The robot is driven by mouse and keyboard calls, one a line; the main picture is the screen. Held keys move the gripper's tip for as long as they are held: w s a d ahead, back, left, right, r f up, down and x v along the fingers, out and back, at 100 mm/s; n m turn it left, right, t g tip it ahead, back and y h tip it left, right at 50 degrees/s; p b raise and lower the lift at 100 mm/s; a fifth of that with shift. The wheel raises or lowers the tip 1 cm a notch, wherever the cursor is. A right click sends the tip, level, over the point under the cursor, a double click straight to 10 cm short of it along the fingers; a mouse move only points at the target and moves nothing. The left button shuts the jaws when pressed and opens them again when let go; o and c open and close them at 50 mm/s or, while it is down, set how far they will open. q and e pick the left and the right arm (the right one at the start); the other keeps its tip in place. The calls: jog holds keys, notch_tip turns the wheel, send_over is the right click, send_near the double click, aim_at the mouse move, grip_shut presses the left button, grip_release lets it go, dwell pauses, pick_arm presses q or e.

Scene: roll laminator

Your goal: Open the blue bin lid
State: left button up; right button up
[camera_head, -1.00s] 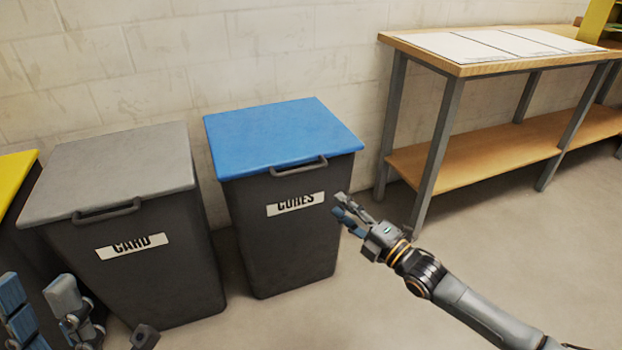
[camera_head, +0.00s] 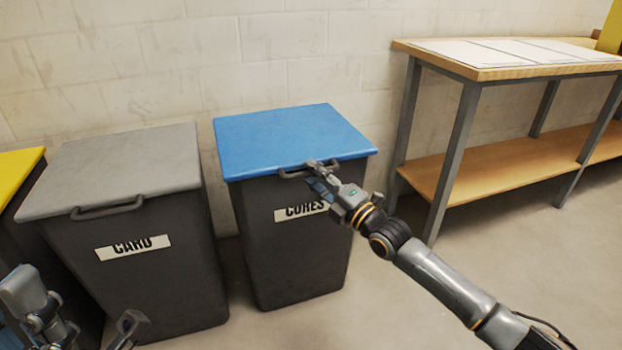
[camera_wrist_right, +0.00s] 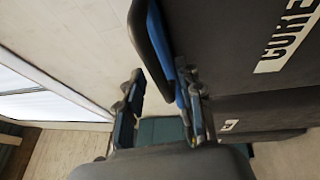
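The blue lid (camera_head: 290,138) lies flat and closed on the dark grey bin (camera_head: 295,250) labelled CORES. A dark handle (camera_head: 292,173) sticks out from the lid's front edge. My right gripper (camera_head: 318,174) is at the right end of this handle. In the right wrist view its two fingers (camera_wrist_right: 160,98) are apart, and the dark handle (camera_wrist_right: 150,45) reaches into or close to the gap between them; I cannot tell whether they touch it. My left gripper (camera_head: 80,312) is at the lower left, fingers apart and empty, partly cut off by the picture edge.
A grey-lidded bin (camera_head: 125,168) labelled CARD stands to the left, and a yellow lid (camera_head: 18,175) shows at the far left edge. A wooden workbench (camera_head: 490,72) with a lower shelf stands at right. Bare floor lies in front of it.

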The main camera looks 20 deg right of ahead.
jog(key=shift+w+a+r, duration=0.15)
jog(key=shift+w+a, duration=0.15)
jog(key=shift+w, duration=0.35)
jog(key=shift+c, duration=0.5)
grip_shut()
jog(key=shift+r, duration=0.3)
